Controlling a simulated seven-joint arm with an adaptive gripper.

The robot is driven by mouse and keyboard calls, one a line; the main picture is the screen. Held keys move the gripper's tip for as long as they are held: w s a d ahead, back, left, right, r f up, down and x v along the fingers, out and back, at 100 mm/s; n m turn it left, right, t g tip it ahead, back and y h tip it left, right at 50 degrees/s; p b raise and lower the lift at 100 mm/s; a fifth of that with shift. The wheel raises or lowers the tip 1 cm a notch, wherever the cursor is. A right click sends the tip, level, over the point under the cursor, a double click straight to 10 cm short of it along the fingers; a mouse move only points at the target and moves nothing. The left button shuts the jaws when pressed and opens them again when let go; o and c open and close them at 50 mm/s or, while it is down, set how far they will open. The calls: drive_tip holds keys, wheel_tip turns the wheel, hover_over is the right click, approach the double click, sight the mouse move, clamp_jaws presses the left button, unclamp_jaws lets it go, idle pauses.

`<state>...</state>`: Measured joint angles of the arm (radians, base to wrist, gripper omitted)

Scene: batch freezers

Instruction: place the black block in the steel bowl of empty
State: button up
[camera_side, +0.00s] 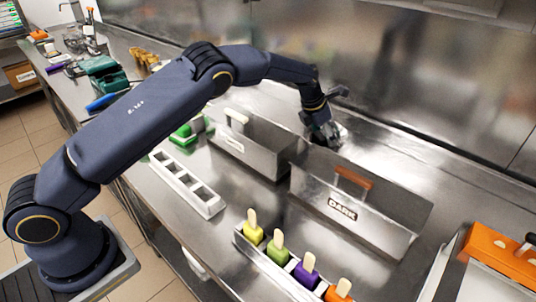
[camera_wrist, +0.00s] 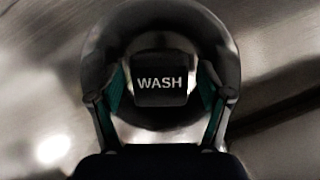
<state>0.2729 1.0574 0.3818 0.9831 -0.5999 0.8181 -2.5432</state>
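In the wrist view, a black block (camera_wrist: 160,92) marked WASH shows inside the outline of a round, dark, shiny steel bowl (camera_wrist: 228,55). I cannot tell whether the block rests on the bowl's bottom. My gripper (camera_wrist: 162,95) has a green-padded finger on each side of the block, with a visible gap on both sides, so it looks open around it. In the side view my gripper (camera_side: 325,137) points down at the counter behind the steel bins. The block is not visible there, and no label reading empty can be read.
A steel bin marked DARK (camera_side: 385,222) and another steel bin (camera_side: 240,150) stand in front of my gripper. A white slotted tray (camera_side: 205,203) and a holder with colored ice pops (camera_side: 278,244) sit nearer. An orange-topped item (camera_side: 500,255) is at the right. The counter behind the bins looks clear.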

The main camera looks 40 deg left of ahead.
drive_tip(key=s+a+r+m, duration=0.2)
drive_tip(key=s+r, duration=0.3)
drive_tip(key=r, duration=0.4)
drive_tip(key=s+a+r+m, duration=0.2)
drive_tip(key=s+r, duration=0.2)
drive_tip(key=r, duration=0.4)
drive_tip(key=s+a+r+m, duration=0.2)
drive_tip(key=s+r+m, duration=0.25)
drive_tip(key=s, duration=0.25)
drive_tip(key=s+a+r+m, duration=0.1)
drive_tip(key=s+r+m, duration=0.2)
drive_tip(key=s+m, duration=0.4)
drive_tip(key=s+a+f+m+y, duration=0.1)
drive_tip(key=s+f+m, duration=0.1)
drive_tip(key=s+m, duration=0.6)
drive_tip(key=s+a+f+m+t, duration=0.1)
drive_tip(key=s+f+m, duration=0.1)
drive_tip(key=s+m, duration=0.6)
drive_tip(key=s, duration=0.5)
drive_tip(key=shift+s+f+y, duration=0.25)
drive_tip(key=shift+f+y, duration=0.1)
drive_tip(key=shift+y, duration=0.05)
